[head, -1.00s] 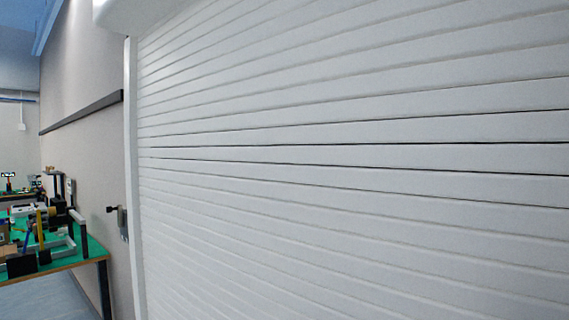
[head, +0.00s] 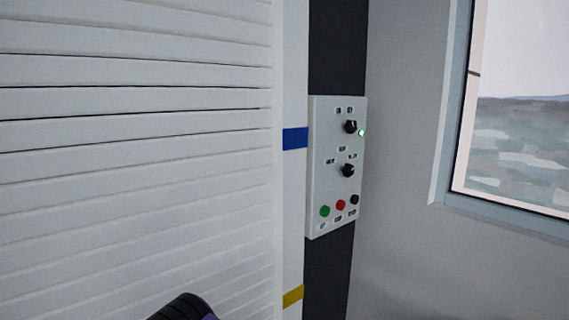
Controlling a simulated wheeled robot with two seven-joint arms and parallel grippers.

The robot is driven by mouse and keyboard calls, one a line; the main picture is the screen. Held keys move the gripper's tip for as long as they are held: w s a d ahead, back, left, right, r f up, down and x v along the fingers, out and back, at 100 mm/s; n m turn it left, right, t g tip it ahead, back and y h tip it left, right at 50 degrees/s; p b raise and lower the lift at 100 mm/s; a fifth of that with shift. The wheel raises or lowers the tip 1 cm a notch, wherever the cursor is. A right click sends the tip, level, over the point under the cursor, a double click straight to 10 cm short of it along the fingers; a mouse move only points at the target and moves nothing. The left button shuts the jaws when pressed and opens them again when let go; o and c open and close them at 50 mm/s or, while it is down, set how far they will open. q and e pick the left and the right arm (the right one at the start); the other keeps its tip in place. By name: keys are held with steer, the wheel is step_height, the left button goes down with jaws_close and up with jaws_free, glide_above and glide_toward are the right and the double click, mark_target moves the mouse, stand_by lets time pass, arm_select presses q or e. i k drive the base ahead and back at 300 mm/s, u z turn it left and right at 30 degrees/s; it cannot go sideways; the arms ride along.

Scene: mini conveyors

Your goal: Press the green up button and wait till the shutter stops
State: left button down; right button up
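The control panel (head: 320,165) is a pale box on a dark strip of wall, right of the shutter. Its green button (head: 325,211) is at the lower left, beside a red button (head: 341,205) and a black button (head: 354,199). Two black knobs (head: 349,127) sit above, and a small lamp (head: 361,133) glows by the upper one. The white slatted shutter (head: 140,130) fills the left of the view, with no bottom edge showing. A dark, purple-edged part at the bottom edge seems to be my arm. Neither gripper shows.
The shutter's white side frame (head: 291,220) carries a blue band (head: 295,138) and a yellow band (head: 293,296). A window (head: 515,110) is in the wall on the right. The space in front of the panel looks clear.

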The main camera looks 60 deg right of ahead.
mark_target(325, 211)
steer(key=k, duration=1)
steer(key=u, duration=1.05)
steer(key=i, duration=1)
steer(key=z, duration=3.35)
